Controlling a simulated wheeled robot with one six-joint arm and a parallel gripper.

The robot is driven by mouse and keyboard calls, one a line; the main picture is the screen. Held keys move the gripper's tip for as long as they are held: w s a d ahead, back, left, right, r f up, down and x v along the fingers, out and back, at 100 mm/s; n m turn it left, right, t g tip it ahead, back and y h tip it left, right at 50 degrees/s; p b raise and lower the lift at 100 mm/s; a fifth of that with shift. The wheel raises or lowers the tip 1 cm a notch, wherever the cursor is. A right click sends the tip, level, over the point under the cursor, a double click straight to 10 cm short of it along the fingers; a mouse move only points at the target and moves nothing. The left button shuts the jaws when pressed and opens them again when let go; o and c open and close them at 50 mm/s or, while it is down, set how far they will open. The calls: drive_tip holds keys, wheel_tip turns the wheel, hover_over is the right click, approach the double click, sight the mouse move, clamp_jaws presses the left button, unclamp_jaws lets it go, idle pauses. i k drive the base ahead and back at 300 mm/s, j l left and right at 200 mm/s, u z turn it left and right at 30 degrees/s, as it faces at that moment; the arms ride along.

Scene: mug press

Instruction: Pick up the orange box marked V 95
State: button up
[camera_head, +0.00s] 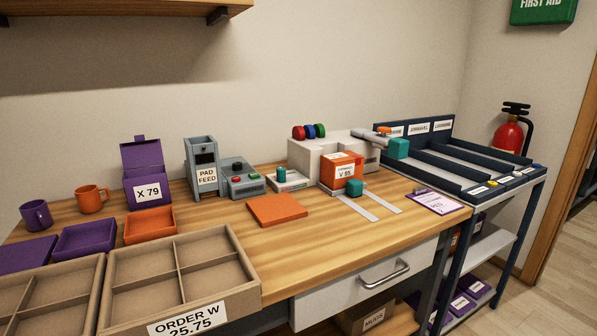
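The orange box (327,168) carries a white label reading V 95, with a smaller line of print above it. It is upright at the front of the white machine (307,155), near the back of the worktable. A teal block (355,188) is close in front of its lower right; I cannot tell whether they touch. The box's back and far side are hidden. My gripper does not show in this view.
A grey bar with a teal end (398,148) juts out to the box's right. Pale strips (357,207) run forward from the machine. An orange slab (277,210) and clipboard (437,202) lie nearby. Divided trays (180,280) fill the front left. The front middle wood is clear.

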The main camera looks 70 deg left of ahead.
sight(340, 167)
drive_tip(key=u, duration=2.05)
drive_tip(key=l+u, duration=0.15)
drive_tip(key=u, duration=0.15)
drive_tip(key=i+l+u, duration=0.1)
drive_tip(key=u, duration=0.2)
drive_tip(key=i+l+u, duration=0.15)
drive_tip(key=l+u, duration=0.15)
drive_tip(key=l, duration=0.65)
drive_tip(key=l+u, duration=0.25)
drive_tip(key=l, duration=0.7)
drive_tip(key=i, duration=0.05)
